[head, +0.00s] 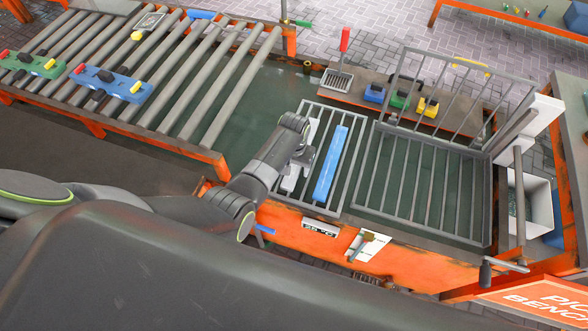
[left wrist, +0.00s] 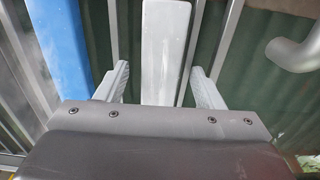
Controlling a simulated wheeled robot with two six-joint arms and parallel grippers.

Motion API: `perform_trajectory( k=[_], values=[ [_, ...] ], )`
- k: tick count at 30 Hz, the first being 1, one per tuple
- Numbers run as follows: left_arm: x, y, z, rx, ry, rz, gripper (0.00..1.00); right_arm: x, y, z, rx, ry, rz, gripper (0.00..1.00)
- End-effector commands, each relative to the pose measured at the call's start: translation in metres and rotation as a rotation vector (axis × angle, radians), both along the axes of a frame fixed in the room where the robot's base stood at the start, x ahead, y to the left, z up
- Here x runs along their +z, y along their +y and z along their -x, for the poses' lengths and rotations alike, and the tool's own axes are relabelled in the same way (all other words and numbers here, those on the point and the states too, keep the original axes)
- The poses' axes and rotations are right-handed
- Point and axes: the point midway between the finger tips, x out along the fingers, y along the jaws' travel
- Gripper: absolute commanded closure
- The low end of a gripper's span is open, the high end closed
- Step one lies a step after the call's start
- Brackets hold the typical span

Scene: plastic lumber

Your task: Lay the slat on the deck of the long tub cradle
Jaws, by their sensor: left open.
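My left gripper (head: 299,163) is open over a pale grey slat (head: 313,131). In the left wrist view the grey slat (left wrist: 164,40) lies between the two parted fingers of the gripper (left wrist: 160,80), with a gap on each side. The gripper hides the slat's middle in the head view. A blue slat (head: 330,163) lies parallel to it on the same narrow barred rack (head: 352,180); it also shows in the left wrist view (left wrist: 57,45). I cannot tell which frame is the long tub cradle.
A roller conveyor (head: 215,90) at left carries a green block (head: 35,65) and a blue block (head: 112,84). Behind the racks a shelf (head: 350,90) holds small coloured items. A crank handle (head: 487,270) and a white bin (head: 530,205) are at right.

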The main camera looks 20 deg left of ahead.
Motion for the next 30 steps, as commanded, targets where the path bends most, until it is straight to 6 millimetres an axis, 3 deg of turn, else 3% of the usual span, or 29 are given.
perform_trajectory(
  k=[2,15,23,30],
  values=[
    [0.000,0.000,0.000,0.000,0.000,0.000,0.38,0.000,0.001,0.000,0.000,0.001,-0.001,0.64],
    [0.001,0.000,0.000,0.000,-0.001,0.000,0.92,0.000,0.000,0.001,0.000,0.002,0.000,0.64],
    [0.003,0.000,-0.001,0.000,-0.001,0.000,0.92,0.001,-0.001,0.001,0.000,0.002,0.001,0.64],
    [0.033,0.000,-0.001,0.001,-0.005,0.000,0.92,0.006,-0.003,0.001,0.000,0.002,0.004,0.64]
  ],
)
